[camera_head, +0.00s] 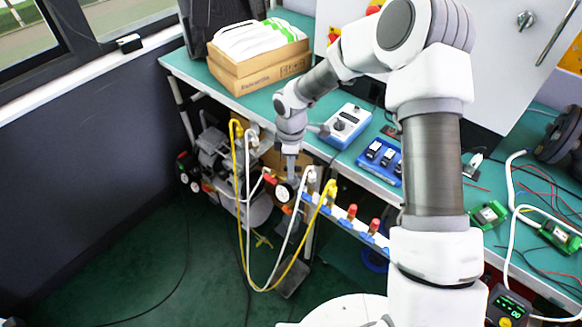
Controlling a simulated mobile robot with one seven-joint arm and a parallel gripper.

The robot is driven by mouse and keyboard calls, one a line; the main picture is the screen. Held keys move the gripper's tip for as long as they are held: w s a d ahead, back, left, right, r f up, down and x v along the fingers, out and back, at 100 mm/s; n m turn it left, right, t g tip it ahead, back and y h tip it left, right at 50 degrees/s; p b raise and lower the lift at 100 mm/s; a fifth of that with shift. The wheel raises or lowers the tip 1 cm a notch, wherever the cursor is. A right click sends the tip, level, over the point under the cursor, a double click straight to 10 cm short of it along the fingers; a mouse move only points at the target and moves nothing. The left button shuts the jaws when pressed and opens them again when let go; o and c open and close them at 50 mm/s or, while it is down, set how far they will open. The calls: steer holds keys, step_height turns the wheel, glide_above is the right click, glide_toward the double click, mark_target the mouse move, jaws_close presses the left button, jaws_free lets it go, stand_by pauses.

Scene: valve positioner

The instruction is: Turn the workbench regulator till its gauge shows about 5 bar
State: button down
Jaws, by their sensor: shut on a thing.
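My gripper (291,176) points down from my arm right above the gauge. It is shut on the regulator knob, which the fingers and wrist hide almost entirely. I cannot tell how far the knob is turned.
White and yellow hoses (272,288) loop down beside the regulator. A manifold with red-capped fittings (352,211) runs along the bench front to the right. A grey compressor (212,150) stands left. A blue calibrator (347,126) and cardboard boxes (262,72) sit on the bench (225,93).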

steer(key=m, duration=0.4)
steer(key=shift+w+b, duration=0.1)
steer(key=shift+b, duration=0.2)
steer(key=shift+w+m+b, duration=0.1)
steer(key=shift+m+b, duration=0.2)
steer(key=shift+m, duration=1.9)
steer(key=c, duration=0.9)
jaws_free()
steer(key=shift+d, duration=0.1)
step_height(320, 180, up, 18)
steer(key=p, duration=0.3)
steer(key=shift+f, duration=0.25)
